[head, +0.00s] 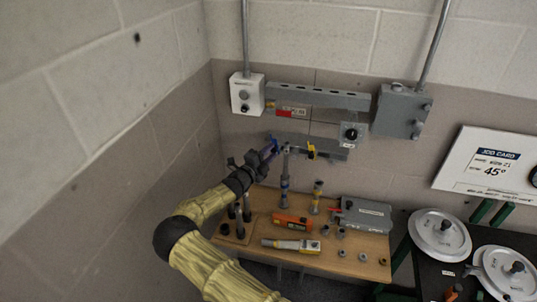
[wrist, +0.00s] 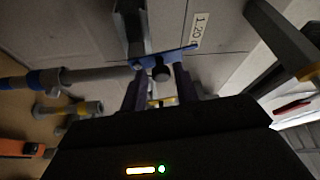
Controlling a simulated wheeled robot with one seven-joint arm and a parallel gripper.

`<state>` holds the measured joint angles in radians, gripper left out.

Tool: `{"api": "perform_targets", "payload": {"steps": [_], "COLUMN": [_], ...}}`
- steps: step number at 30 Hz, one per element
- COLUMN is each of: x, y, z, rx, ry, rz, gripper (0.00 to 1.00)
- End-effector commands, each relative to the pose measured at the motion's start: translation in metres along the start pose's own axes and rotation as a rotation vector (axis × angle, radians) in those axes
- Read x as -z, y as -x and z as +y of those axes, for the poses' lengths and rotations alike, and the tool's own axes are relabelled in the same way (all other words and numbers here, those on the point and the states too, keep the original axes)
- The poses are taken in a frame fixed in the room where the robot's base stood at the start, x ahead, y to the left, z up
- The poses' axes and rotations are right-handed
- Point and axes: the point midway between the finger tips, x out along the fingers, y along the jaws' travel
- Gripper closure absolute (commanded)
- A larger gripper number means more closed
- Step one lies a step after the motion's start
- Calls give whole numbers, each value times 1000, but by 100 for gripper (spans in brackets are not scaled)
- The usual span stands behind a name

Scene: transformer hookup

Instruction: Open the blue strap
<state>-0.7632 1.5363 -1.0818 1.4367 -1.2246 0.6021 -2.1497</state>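The blue strap (head: 275,146) is at the left end of the lower grey wall bracket. In the wrist view the blue strap (wrist: 180,54) runs across just beyond my fingertips, with a dark round knob (wrist: 161,74) below it. My gripper (head: 267,154) is raised to the strap from the lower left. In the wrist view my gripper (wrist: 160,80) has its two dark fingers apart, one on each side of the knob. Contact with the knob or strap cannot be told. The strap looks closed, but its fastening is partly hidden.
A yellow strap (head: 311,150) is farther right on the bracket. A grey pole with blue bands (head: 284,185) stands beside my gripper. The wooden table (head: 372,245) below holds an orange tool (head: 293,222), a yellow-grey tool (head: 290,245) and a grey box (head: 362,214).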

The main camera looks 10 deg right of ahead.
Motion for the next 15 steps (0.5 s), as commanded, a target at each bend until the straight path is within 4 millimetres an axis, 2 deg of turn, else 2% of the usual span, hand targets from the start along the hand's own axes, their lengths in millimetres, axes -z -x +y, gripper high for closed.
{"api": "perform_targets", "payload": {"steps": [7, 15], "x": [-1, -1], "y": [12, 60], "z": [1, 3], "rx": [0, 0], "ry": [-2, -2], "rz": [-1, -1], "gripper": [70, 70]}}
